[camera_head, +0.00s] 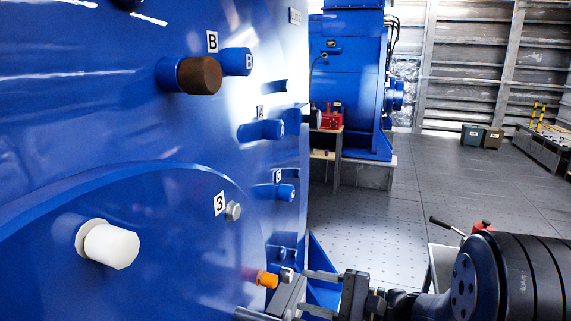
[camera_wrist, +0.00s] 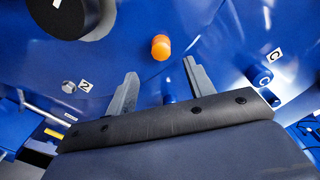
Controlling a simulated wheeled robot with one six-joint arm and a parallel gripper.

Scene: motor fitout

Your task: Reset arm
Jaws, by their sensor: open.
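My gripper (camera_head: 298,293) is at the bottom middle of the head view, close to the blue motor housing (camera_head: 130,140). In the wrist view my gripper (camera_wrist: 160,72) has its two grey fingers spread apart with nothing between them. An orange plug (camera_wrist: 160,47) on the blue housing lies just beyond the fingertips, apart from them in the picture. It also shows in the head view (camera_head: 267,279), left of the fingers. My dark arm (camera_head: 525,275) reaches in from the lower right.
A white plug (camera_head: 108,244), a brown plug (camera_head: 199,75) and several blue stubs stick out of the housing. A black round part (camera_wrist: 70,15) shows in the wrist view. A second blue machine (camera_head: 348,80) stands behind. Crates (camera_head: 472,136) stand far right; the middle floor is clear.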

